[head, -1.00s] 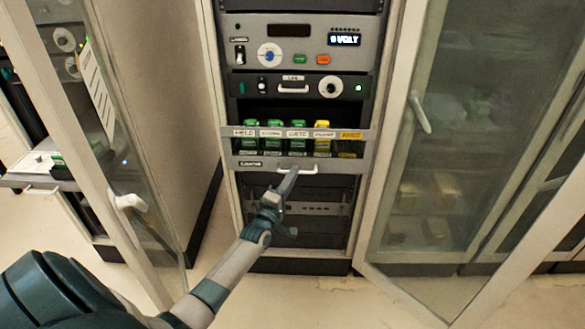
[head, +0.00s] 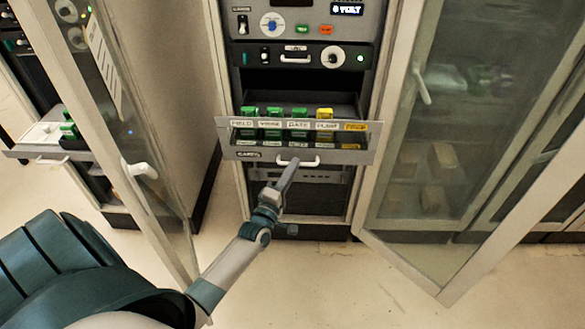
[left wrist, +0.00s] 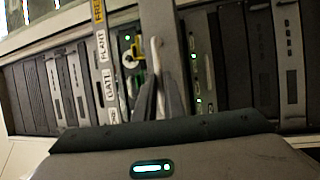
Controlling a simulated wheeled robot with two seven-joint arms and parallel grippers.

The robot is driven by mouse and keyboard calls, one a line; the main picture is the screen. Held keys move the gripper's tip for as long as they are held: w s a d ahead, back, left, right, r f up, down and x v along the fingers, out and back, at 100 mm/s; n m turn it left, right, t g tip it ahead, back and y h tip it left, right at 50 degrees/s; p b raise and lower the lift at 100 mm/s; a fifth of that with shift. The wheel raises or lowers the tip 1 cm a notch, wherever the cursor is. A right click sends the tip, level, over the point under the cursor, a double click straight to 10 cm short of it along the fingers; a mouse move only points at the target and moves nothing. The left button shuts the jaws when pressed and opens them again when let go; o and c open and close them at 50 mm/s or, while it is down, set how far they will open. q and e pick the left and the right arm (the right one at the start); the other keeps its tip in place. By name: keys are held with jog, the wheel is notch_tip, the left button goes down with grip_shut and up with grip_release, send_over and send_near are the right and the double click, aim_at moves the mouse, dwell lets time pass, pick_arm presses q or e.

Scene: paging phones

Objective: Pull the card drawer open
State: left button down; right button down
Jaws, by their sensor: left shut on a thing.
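The card drawer (head: 228,153) juts out of the middle of the rack. Its grey front has a label strip reading words such as FIELD, GATE and PLANT. Several green cards (head: 274,113) and one yellow card (head: 324,114) stand in it. The white bar handle (head: 312,161) is low on its front. My left gripper (head: 291,166) is shut on this handle. In the left wrist view the fingers (left wrist: 156,92) close around the handle (left wrist: 155,52), beside the label strip (left wrist: 101,60). My right gripper is not in view.
A control panel (head: 300,26) and a black unit with its own handle (head: 296,58) sit above the drawer. Open glass doors flank the rack, at left (head: 140,172) and right (head: 422,85). The floor (head: 330,290) in front is clear.

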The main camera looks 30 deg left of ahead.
pick_arm(q)
jog(key=c, duration=1.8)
grip_release()
jog(key=shift+c, duration=0.2)
jog(key=shift+s, duration=0.1)
jog(key=b+v, duration=0.5)
jog(key=v, duration=1.2)
jog(key=shift+s+f, duration=0.1)
